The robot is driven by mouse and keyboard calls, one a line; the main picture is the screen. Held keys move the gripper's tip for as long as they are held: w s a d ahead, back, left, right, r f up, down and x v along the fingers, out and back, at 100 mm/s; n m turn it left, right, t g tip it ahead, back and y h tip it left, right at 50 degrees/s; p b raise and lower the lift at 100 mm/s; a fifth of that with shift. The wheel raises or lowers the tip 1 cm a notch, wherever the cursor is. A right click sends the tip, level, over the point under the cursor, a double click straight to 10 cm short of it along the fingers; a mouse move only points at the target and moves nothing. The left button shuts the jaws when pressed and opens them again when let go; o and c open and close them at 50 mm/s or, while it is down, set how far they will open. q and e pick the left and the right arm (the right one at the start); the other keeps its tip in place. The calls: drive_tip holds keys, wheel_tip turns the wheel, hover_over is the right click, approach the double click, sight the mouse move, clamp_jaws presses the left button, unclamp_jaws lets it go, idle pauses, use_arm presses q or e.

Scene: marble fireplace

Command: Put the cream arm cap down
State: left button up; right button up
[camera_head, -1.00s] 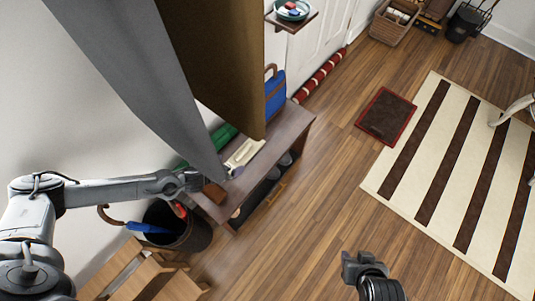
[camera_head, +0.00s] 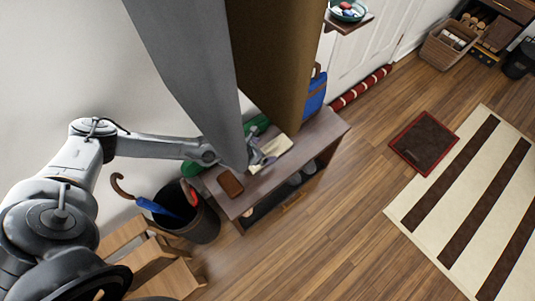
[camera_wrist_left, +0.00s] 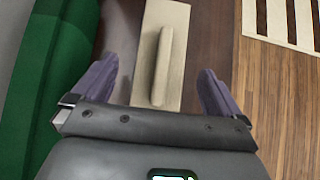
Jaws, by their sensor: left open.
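The cream arm cap (camera_head: 277,148) lies on the dark wooden bench, near the hanging coats. In the left wrist view the arm cap (camera_wrist_left: 178,25) is a pale flat board with a long rounded ridge along it. My left gripper (camera_head: 254,157) is at the near end of the cap, partly hidden by the grey coat. In the wrist view my left gripper (camera_wrist_left: 160,78) is open, with one finger on each side of the cap and gaps between. My right gripper is not in view.
Grey (camera_head: 195,70) and brown (camera_head: 272,60) coats hang over the bench (camera_head: 322,130). A brown wallet-like item (camera_head: 230,184) lies on the bench. A green roll (camera_wrist_left: 45,70) runs along the back. A dark bin (camera_head: 200,222) with umbrellas stands left.

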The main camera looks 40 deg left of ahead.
sight(267, 150)
use_arm(q)
drive_tip(key=b+x, duration=0.4)
drive_tip(key=x, duration=0.1)
drive_tip(key=shift+s+d, duration=0.1)
drive_tip(key=shift+r, duration=0.1)
drive_tip(key=shift+c, duration=0.2)
drive_tip(key=c, duration=1.1)
drive_tip(key=shift+r, duration=0.1)
